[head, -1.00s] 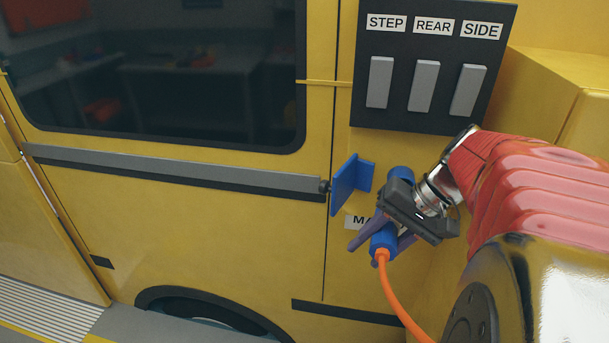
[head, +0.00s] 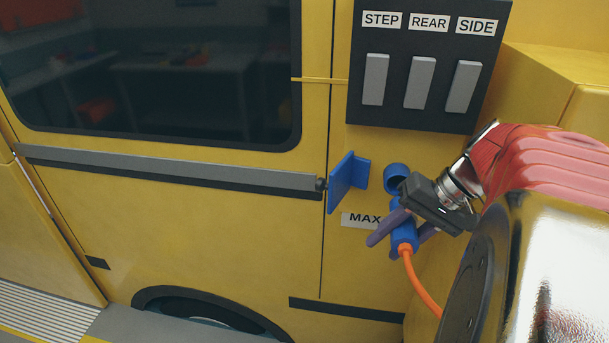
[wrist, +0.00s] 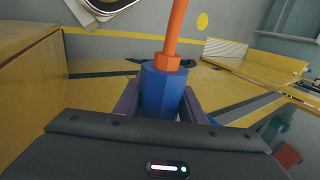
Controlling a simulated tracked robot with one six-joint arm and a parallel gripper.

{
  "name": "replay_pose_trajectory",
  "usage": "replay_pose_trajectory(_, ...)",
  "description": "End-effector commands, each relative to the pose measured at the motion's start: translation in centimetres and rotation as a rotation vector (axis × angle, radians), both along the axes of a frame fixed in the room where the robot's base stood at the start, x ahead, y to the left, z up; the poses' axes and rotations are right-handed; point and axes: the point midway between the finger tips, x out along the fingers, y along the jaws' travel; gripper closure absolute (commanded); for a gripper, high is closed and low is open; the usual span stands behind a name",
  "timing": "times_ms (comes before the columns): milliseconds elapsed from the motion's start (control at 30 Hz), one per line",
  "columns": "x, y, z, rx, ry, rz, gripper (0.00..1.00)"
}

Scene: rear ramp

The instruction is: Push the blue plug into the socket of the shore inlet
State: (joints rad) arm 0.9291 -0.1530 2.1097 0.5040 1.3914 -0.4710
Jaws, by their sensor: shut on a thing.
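My gripper (head: 402,234) is shut on the blue plug (head: 404,236), with a purple finger on each side of it. An orange cable (head: 424,287) runs from the plug's orange collar down to the lower right. In the wrist view the plug (wrist: 162,88) sits between the fingers, with the cable leading away from it. The shore inlet's round blue socket (head: 396,172) is on the yellow panel, just above the plug in the head view. Its blue flap (head: 347,182) stands open to the left. The plug's front end is hidden by my gripper, so I cannot tell whether it touches the socket.
A "MAX" label (head: 364,220) is left of the plug, partly covered. Above is a black panel (head: 395,115) with STEP, REAR and SIDE switches. A yellow box-like body section (head: 550,80) stands at the right. A grey rail (head: 170,168) ends near the flap.

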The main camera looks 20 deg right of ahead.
Motion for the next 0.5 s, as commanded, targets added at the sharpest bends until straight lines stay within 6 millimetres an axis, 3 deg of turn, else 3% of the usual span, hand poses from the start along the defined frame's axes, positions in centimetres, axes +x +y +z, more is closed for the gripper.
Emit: replay_pose_trajectory(500,3.1,-2.0,0.0,-0.001,-0.001,0.002,0.95)
